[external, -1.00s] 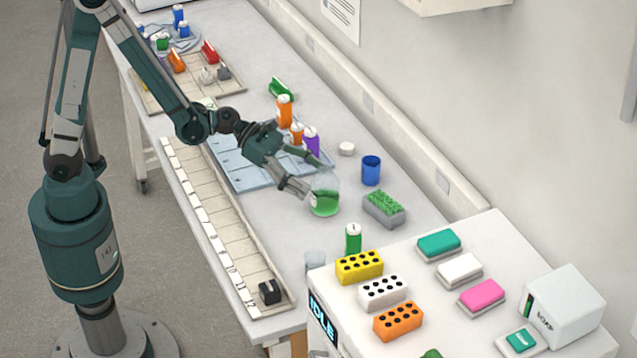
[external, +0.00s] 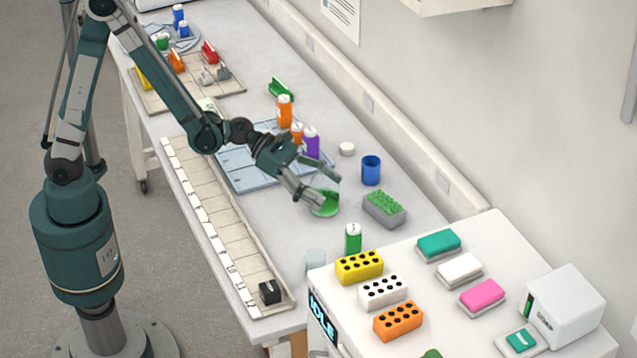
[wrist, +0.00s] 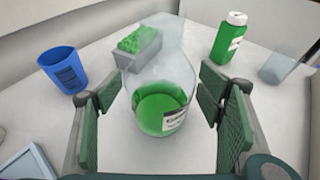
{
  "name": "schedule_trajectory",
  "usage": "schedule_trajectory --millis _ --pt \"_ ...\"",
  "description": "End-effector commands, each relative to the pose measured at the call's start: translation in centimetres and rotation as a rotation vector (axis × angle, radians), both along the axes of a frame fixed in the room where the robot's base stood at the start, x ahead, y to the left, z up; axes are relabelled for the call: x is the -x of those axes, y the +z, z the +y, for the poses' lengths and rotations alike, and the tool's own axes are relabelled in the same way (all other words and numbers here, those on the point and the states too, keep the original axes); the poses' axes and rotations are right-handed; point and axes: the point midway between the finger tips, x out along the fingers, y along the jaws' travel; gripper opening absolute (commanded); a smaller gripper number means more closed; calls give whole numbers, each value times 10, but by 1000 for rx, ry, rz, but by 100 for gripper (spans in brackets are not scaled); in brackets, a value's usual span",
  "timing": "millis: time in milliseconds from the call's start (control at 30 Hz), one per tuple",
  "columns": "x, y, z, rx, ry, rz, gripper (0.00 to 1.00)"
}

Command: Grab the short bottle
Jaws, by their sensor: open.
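My gripper (external: 326,191) is open around a clear flask with green liquid (external: 325,208). In the wrist view the flask (wrist: 163,108) stands between the two spread finger pads, with a small gap showing on each side. It has a white label and its upper part narrows away from me. A green bottle with a white cap (external: 353,240) stands in front of the flask; it also shows at upper right in the wrist view (wrist: 229,38). A small orange bottle (external: 297,132), a taller orange bottle (external: 285,111) and a purple bottle (external: 311,142) stand behind my gripper.
A blue cup (external: 371,170) and a grey rack with green tops (external: 384,209) stand right of the flask. A clear beaker (external: 315,262) is near the white machine (external: 480,240). A blue tray (external: 250,178) lies left of my gripper. A long numbered rack (external: 205,215) lines the bench edge.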

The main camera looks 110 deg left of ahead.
Motion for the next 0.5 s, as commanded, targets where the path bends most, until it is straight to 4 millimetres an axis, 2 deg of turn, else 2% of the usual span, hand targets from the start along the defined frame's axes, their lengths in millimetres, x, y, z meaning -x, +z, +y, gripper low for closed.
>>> schedule_trajectory --millis 333,500 --pt "0 0 0 0 0 0 66" --pt "0 0 0 0 0 0 44"
